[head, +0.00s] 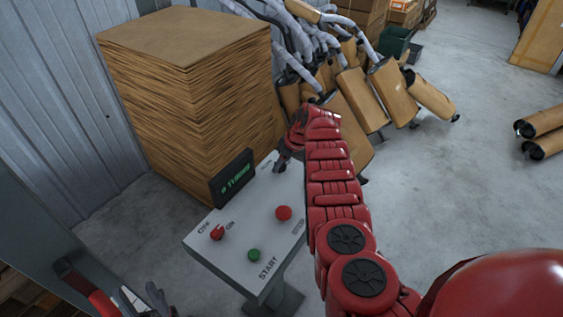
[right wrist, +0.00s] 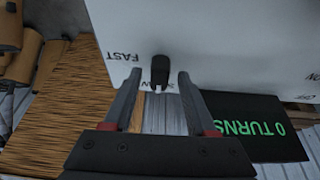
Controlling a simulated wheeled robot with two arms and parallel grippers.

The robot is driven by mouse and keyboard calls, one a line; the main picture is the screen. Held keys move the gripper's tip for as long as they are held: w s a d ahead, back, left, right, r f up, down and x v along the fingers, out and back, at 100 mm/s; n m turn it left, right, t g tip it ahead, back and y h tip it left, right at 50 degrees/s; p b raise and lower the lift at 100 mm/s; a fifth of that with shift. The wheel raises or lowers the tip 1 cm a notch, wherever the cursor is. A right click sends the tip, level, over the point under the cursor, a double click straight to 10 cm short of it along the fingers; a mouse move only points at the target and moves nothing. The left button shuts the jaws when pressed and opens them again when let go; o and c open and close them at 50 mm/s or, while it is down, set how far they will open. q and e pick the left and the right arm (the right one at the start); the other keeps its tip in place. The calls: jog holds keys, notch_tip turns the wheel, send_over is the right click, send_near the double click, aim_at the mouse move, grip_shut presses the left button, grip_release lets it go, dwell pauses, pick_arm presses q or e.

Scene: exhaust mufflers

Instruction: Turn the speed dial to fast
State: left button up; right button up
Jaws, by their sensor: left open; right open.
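The speed dial is a small black knob (right wrist: 160,70) on the white panel, which appears upside down in the right wrist view. The FAST label (right wrist: 123,57) is beside it; the SLOW label (right wrist: 165,87) is partly hidden, and the knob's narrow end points towards it. My right gripper (right wrist: 160,79) is open, with its fingertips on either side of the knob; contact cannot be told. My left gripper (head: 110,284) is open and empty at the lower left.
The control panel (head: 240,225) carries a red OFF/ON knob (head: 217,233), a green START button (head: 254,255), a red button (head: 284,213) and a display (head: 232,178) reading 0 TURNS. A cardboard stack (head: 190,100) stands behind it.

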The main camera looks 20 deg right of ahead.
grip_shut()
dwell(0.4)
